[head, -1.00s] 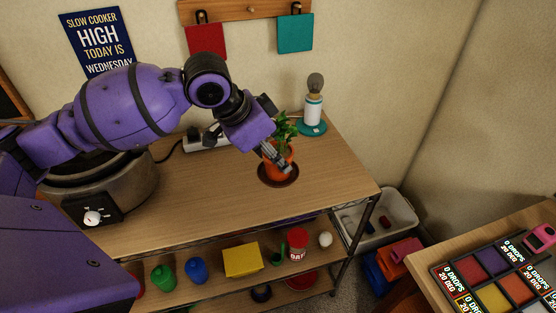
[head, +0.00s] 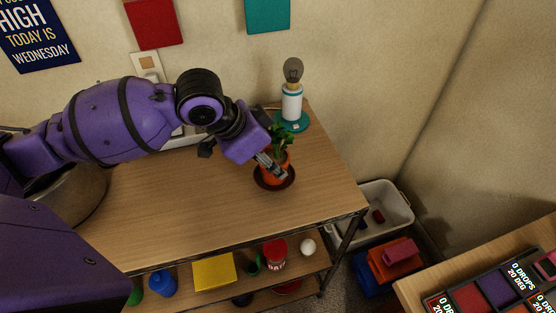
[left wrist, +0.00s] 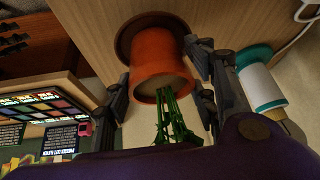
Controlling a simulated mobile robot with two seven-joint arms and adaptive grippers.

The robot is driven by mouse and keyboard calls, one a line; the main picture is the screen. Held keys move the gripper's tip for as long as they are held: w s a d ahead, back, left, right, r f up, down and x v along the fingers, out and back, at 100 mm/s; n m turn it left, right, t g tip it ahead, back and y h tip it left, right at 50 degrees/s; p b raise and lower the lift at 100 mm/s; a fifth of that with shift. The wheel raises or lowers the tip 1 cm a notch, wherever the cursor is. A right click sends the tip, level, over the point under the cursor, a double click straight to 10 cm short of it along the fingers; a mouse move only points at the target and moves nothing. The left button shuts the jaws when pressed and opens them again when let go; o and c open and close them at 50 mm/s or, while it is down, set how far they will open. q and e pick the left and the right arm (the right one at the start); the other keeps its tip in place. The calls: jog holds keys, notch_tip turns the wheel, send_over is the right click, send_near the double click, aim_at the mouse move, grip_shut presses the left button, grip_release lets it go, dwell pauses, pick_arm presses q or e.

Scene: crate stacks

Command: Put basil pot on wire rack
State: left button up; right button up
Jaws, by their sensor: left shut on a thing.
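The basil pot (head: 274,181) is an orange pot with green leaves, upright at a dark round saucer (head: 293,182) on the wooden top. My left gripper (head: 271,166) is shut on the pot, its fingers reaching down over it from the upper left. In the left wrist view the orange pot (left wrist: 160,60) sits between the two fingers (left wrist: 165,90), its green stems pointing towards the camera. Any gap under the pot cannot be made out. The metal-framed shelf unit (head: 345,232) carries the wooden top; I cannot make out a separate wire rack. My right gripper is not in view.
A lamp (head: 292,103) on a teal base stands behind the pot. A metal cooker (head: 75,195) is at the left. The lower shelf holds a yellow box (head: 213,271) and a red jar (head: 274,254). A white bin (head: 384,208) is right of the unit. The front tabletop is clear.

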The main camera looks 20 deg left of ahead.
pick_arm(q)
jog(key=f+b, duration=0.1)
jog(key=f, duration=0.1)
jog(key=w+f+b, duration=0.1)
jog(key=f, duration=0.1)
jog(key=shift+d+f+b, duration=0.1)
jog(key=shift+b, duration=0.25)
jog(key=shift+s, duration=0.15)
jog(key=shift+s+r, duration=0.1)
jog(key=shift+r, duration=0.3)
jog(key=shift+f, duration=0.2)
jog(key=o, duration=1.2)
jog(key=shift+o, duration=1.1)
jog(key=shift+r, duration=0.4)
jog(key=p+v, duration=0.2)
jog(key=v, duration=0.9)
jog(key=shift+a+r, duration=0.15)
jog(key=shift+a, duration=0.05)
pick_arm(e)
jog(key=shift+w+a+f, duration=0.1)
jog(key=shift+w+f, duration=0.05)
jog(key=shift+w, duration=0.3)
pick_arm(q)
jog(key=shift+s, duration=0.15)
